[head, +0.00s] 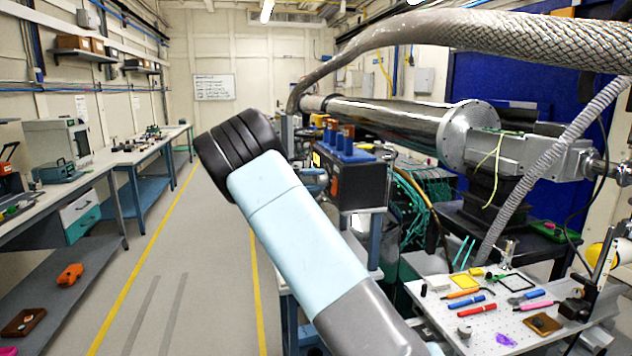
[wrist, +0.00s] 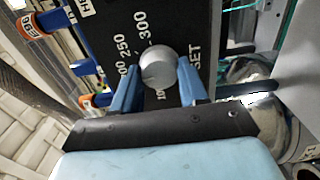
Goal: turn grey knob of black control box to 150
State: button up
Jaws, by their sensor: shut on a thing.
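The black control box (head: 364,182) stands on a blue-grey stand right of my arm in the head view. Its black face fills the upper middle of the wrist view (wrist: 118,22), with white marks that include 250, 300 and SET. The round grey knob (wrist: 157,66) sits on this face. My gripper (wrist: 157,76) has one blue finger on each side of the knob and is shut on it. The knob's pointer cannot be made out, so its setting is unclear.
Blue and orange connectors (head: 345,140) rise from the box's top. A steel beam pipe (head: 395,118) and a braided hose run behind and above. A pegboard table (head: 485,320) with tools stands at lower right. The aisle floor on the left is clear.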

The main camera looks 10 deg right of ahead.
jog(key=n, duration=0.4)
jog(key=shift+f, duration=0.1)
jog(key=shift+n, duration=1.5)
jog(key=shift+f, duration=0.1)
jog(key=o, duration=1.1)
jog(key=shift+c, duration=0.2)
jog(key=shift+a, duration=0.1)
jog(key=a, duration=1.3)
jog(key=shift+a, duration=0.3)
jog(key=shift+w+f, duration=0.1)
